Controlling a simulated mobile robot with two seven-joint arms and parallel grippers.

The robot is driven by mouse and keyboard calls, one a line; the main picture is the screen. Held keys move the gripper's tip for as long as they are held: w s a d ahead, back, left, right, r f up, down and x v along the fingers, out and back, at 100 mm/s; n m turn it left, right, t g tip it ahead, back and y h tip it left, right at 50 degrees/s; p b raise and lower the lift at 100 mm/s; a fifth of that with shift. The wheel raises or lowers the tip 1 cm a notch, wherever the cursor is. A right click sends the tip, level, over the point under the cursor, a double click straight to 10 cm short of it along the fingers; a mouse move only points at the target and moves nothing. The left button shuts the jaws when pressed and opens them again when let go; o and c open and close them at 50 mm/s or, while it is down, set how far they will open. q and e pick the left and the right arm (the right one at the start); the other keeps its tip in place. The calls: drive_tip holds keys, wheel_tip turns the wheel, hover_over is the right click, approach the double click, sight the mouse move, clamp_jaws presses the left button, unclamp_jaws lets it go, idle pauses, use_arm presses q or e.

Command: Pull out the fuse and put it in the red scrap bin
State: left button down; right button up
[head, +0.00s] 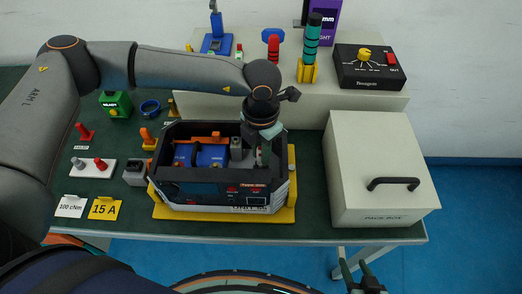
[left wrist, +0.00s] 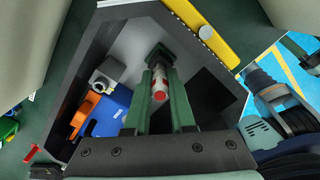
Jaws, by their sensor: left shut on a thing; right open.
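The fuse (left wrist: 160,84), a white cylinder with red marks and a red end, shows between the fingers of my left gripper (left wrist: 160,100) in the left wrist view. The gripper is shut on it inside the open dark unit (head: 220,197). A dark piece at the fuse's far end may be its holder; I cannot tell whether the fuse is still seated. In the head view my left gripper (head: 265,150) reaches down into the unit's right part and hides the fuse. My right gripper (head: 361,277) is open and empty at the bottom edge. I see no red scrap bin.
The unit stands on a yellow base (head: 293,205) on the green table. A large pale box (head: 375,150) with a black handle stands to its right. Labels, plugs and small parts lie to the left. A raised shelf (head: 300,95) behind holds tools and a black dial box (head: 370,68).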

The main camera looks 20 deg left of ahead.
use_arm(q)
drive_tip(key=shift+r+p, duration=0.55)
drive_tip(key=shift+r, duration=0.95)
drive_tip(key=shift+r, duration=0.1)
